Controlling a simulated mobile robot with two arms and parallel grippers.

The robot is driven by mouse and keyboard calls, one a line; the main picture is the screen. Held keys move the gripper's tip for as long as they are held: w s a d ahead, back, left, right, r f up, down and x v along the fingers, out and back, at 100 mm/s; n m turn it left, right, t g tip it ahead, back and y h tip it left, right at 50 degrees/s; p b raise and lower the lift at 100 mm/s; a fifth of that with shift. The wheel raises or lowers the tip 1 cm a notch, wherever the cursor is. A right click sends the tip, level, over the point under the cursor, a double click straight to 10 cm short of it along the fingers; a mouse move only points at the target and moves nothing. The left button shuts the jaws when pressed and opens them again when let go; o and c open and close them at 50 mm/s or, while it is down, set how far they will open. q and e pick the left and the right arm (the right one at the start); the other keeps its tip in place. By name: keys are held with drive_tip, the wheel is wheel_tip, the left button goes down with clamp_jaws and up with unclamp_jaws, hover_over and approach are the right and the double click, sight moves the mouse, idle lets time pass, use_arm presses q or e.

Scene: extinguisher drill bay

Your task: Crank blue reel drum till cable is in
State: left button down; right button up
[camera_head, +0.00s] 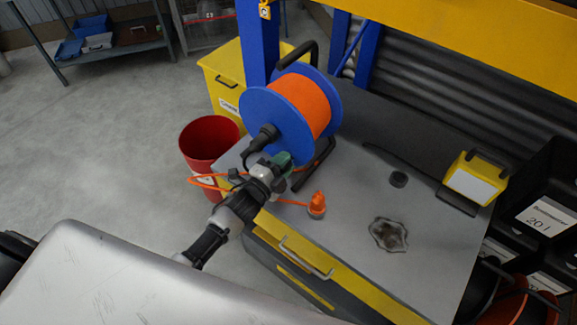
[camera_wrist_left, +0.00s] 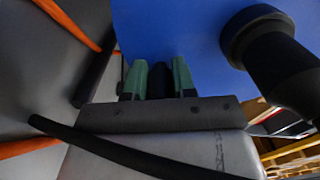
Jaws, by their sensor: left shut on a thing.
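The blue reel drum (camera_head: 257,108), wound with orange cable (camera_head: 301,98), stands on a dark frame on the grey bench. My left gripper (camera_head: 281,160) is at the lower front of its near disc. In the left wrist view its green fingers (camera_wrist_left: 158,82) are shut on a dark peg against the blue disc (camera_wrist_left: 180,28), apparently the crank handle, mostly hidden. A black knobbed part (camera_wrist_left: 268,45) sticks out of the disc beside them. A loose length of orange cable (camera_head: 205,184) loops past my wrist to an orange plug (camera_head: 317,205) on the bench. My right gripper is out of view.
A red bin (camera_head: 207,145) and yellow bin (camera_head: 222,88) stand beside the bench (camera_head: 350,235). Black crates (camera_head: 540,210) stand right.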

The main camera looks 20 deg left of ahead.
use_arm(q)
drive_tip(key=a+f+m+b, duration=0.1)
drive_tip(key=a+m+b, duration=0.1)
drive_tip(key=m, duration=0.1)
drive_tip(key=shift+w+f, duration=0.35)
drive_tip(key=shift+w+a+f+m+b, duration=0.15)
drive_tip(key=shift+a+m+b, duration=0.25)
drive_tip(key=shift+m, duration=0.3)
drive_tip(key=shift+w+a+r+m+b, duration=0.1)
drive_tip(key=shift+a+m+b, duration=0.3)
drive_tip(key=shift+m, duration=0.3)
drive_tip(key=c, duration=0.9)
unclamp_jaws()
drive_tip(key=shift+b+v, duration=0.75)
drive_tip(key=shift+v, duration=4.65)
drive_tip(key=shift+a, duration=0.1)
